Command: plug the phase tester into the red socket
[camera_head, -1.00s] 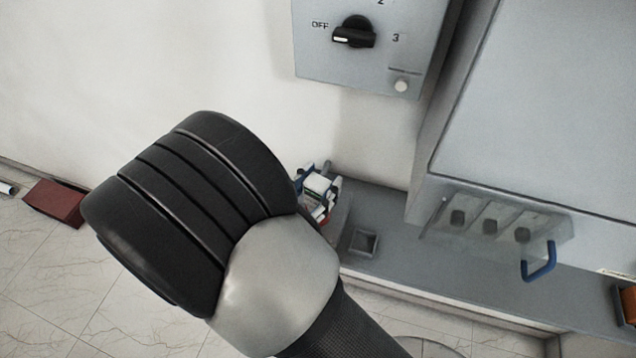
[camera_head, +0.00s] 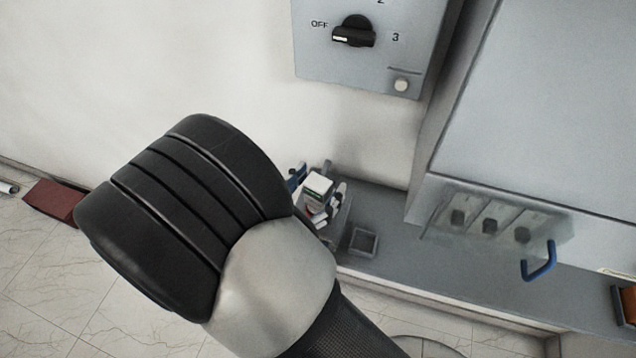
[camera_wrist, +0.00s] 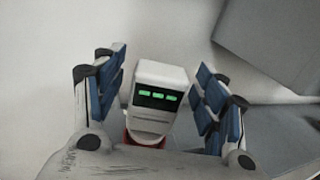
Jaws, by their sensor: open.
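The phase tester is a white, block-shaped device (camera_wrist: 151,98) with a dark display and green segments, upright in the middle of the wrist view. A bit of red (camera_wrist: 143,140) shows at its foot, partly hidden. My gripper (camera_wrist: 155,90) is open, with one blue-padded finger on each side of the tester and a gap at both sides. In the head view the tester's white top (camera_head: 317,186) shows between the fingers of my gripper (camera_head: 318,184), beyond my dark wrist. I cannot make out the red socket as such.
A small empty square tray (camera_head: 363,242) is on the grey ledge (camera_head: 420,262). A switch box (camera_head: 365,45) hangs above. A dark red box (camera_head: 55,203) lies on the floor at left.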

